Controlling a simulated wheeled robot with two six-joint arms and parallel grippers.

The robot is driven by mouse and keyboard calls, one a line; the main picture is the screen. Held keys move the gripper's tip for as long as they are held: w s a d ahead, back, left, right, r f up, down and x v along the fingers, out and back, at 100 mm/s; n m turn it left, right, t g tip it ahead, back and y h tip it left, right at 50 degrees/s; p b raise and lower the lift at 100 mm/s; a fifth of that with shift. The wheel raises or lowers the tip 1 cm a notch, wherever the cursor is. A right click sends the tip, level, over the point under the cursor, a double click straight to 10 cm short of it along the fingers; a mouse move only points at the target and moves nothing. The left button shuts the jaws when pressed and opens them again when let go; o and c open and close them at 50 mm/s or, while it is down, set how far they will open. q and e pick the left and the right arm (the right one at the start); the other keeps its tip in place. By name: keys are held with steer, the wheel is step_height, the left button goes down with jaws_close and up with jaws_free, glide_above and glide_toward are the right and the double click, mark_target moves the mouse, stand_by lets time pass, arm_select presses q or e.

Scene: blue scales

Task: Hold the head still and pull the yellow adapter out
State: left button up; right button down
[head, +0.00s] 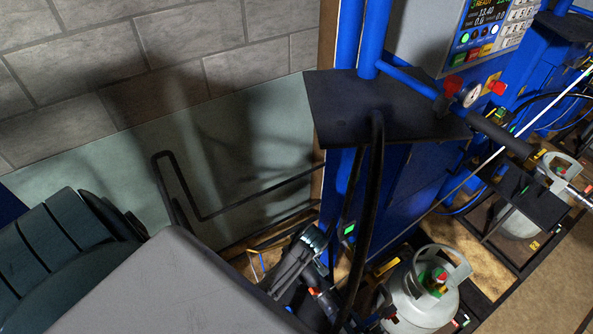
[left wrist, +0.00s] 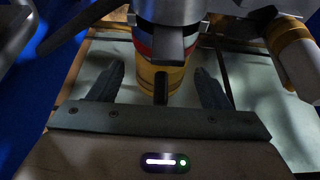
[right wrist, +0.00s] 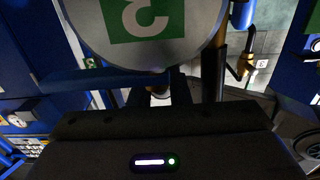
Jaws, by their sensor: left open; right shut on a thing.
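In the left wrist view the yellow adapter (left wrist: 160,80) hangs below a silver head (left wrist: 172,12) with a red ring (left wrist: 147,50) between them. A dark bar partly covers the adapter. My left gripper (left wrist: 160,88) is open, one finger on each side of the adapter, with gaps visible. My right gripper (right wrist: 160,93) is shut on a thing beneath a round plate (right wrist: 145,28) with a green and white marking. That plate hides most of what it holds; I take it to be the head. In the head view the adapter cannot be made out.
A blue station (head: 400,185) with a dark shelf (head: 350,112) and hanging black hose (head: 376,180) stands centre right. A pale gas cylinder (head: 420,300) stands at lower right. A grey block wall (head: 150,60) closes off the back left.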

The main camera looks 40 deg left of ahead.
arm_select(q)
steer(key=shift+a+f, duration=0.2)
steer(key=shift+f, duration=0.2)
steer(key=c, duration=1.1)
steer(key=shift+c, duration=0.2)
steer(key=shift+w, duration=0.1)
steer(key=w+a, duration=0.2)
steer(key=a, duration=0.5)
steer(key=shift+w, duration=0.4)
stand_by(0.9)
steer(key=shift+r, duration=0.1)
